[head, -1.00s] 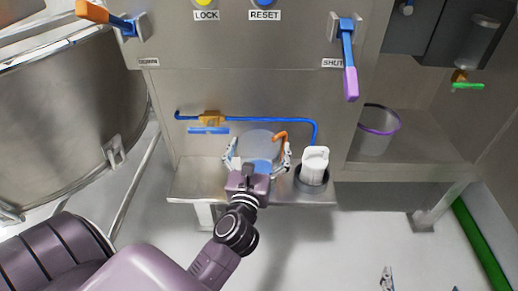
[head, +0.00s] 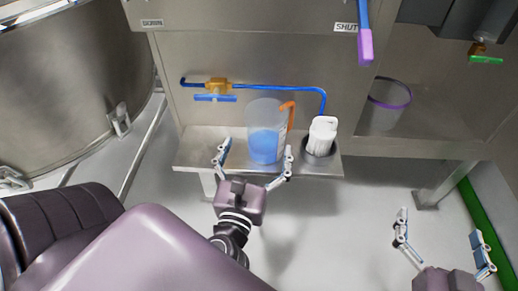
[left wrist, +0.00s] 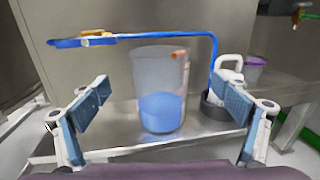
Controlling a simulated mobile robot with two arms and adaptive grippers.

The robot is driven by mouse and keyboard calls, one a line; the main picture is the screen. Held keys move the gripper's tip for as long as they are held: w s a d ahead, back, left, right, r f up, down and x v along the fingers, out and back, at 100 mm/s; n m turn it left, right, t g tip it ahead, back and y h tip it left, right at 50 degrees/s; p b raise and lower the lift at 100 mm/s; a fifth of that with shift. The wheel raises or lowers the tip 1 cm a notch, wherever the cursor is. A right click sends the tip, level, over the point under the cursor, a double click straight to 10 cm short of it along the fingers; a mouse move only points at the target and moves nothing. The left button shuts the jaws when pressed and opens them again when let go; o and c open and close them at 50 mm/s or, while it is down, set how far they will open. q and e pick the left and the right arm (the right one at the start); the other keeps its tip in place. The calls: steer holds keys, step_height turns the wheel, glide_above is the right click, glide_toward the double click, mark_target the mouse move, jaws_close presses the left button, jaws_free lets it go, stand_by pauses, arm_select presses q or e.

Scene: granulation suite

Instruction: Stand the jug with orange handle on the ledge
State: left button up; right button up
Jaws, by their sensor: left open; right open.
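The jug with orange handle (head: 265,143) is clear, holds blue liquid and stands upright on the steel ledge (head: 196,148). Its orange handle is on its right side. It also shows in the left wrist view (left wrist: 160,95), standing on the ledge between the fingers and beyond them. My left gripper (head: 255,160) is wide open in front of the jug, and its fingers do not grip it. My right gripper (head: 441,235) is open and empty at the lower right, above the floor.
A white jug (head: 322,133) stands in a dark round holder (head: 318,150) just right of the orange-handled jug. A blue pipe (head: 285,88) with an orange valve (head: 217,85) runs above the ledge. A purple-rimmed container (head: 385,110) stands in the recess at right.

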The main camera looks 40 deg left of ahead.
arm_select(q)
steer(key=shift+s, duration=0.1)
steer(key=shift+d+r, duration=0.1)
steer(key=shift+r, duration=0.05)
steer(key=w+d+r+m+t+h, duration=0.15)
steer(key=d+r+m+h, duration=0.35)
steer(key=m, duration=0.8)
steer(key=w+d+r+m+t+h, duration=0.1)
steer(key=d+r+m+t+h, duration=0.15)
steer(key=d+m+h, duration=0.75)
step_height(320, 180, down, 8)
steer(key=w+a+m+g+y, duration=0.2)
steer(key=m+g+y, duration=0.2)
steer(key=m, duration=1.6)
steer(key=shift+w+f+m+g, duration=0.2)
steer(key=shift+m+g, duration=0.1)
steer(key=shift+f, duration=0.1)
